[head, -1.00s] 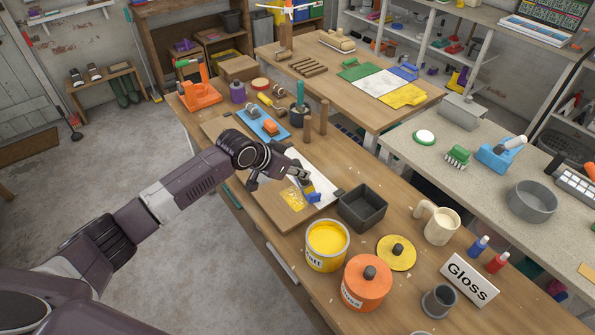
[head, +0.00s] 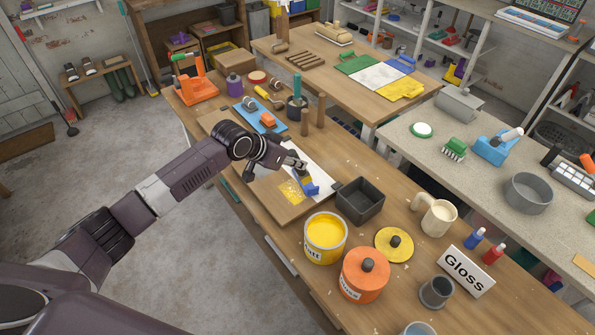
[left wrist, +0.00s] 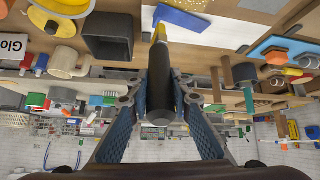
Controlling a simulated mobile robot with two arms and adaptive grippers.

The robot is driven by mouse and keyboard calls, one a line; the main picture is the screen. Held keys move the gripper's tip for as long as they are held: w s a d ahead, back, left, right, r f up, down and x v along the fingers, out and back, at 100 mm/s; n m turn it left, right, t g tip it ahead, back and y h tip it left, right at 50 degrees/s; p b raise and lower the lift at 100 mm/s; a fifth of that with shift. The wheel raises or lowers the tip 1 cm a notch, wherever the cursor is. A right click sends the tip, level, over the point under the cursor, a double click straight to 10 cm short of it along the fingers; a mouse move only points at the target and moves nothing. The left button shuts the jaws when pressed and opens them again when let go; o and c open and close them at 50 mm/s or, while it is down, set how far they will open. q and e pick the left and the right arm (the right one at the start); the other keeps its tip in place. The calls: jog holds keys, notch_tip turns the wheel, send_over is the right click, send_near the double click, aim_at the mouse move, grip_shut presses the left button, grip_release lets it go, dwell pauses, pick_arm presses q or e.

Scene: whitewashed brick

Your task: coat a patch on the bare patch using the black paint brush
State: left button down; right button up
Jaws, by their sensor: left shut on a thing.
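My left gripper (head: 297,165) is over the board (head: 284,211) on the bench. It is shut on the black paint brush (left wrist: 158,95), whose black handle sits between the fingers in the left wrist view. The brush's far end shows yellow there. A streaky yellow area (head: 290,191) marks the patch on the board, just below the gripper in the head view. A blue piece (head: 311,189) is beside it and also shows in the left wrist view (left wrist: 182,21). Whether the brush tip touches the board is hard to tell. My right gripper is not in view.
An open yellow paint can (head: 325,238) and an orange lidded pot (head: 364,276) stand nearer. A dark tray (head: 360,199) is right of the board, with a yellow lid (head: 394,244) beyond the can. Upright wooden pegs (head: 320,110) and a brush holder (head: 297,110) stand behind.

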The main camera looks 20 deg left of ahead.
pick_arm(q)
jog(key=w+a+r+t+h+b, duration=0.2)
jog(key=a+b, duration=0.8)
jog(key=a, duration=0.2)
notch_tip(320, 180, down, 4)
jog(key=b, duration=0.3)
jog(key=shift+d+f+b, duration=0.15)
jog(key=shift+f+b, duration=0.05)
jog(key=shift+b, duration=0.2)
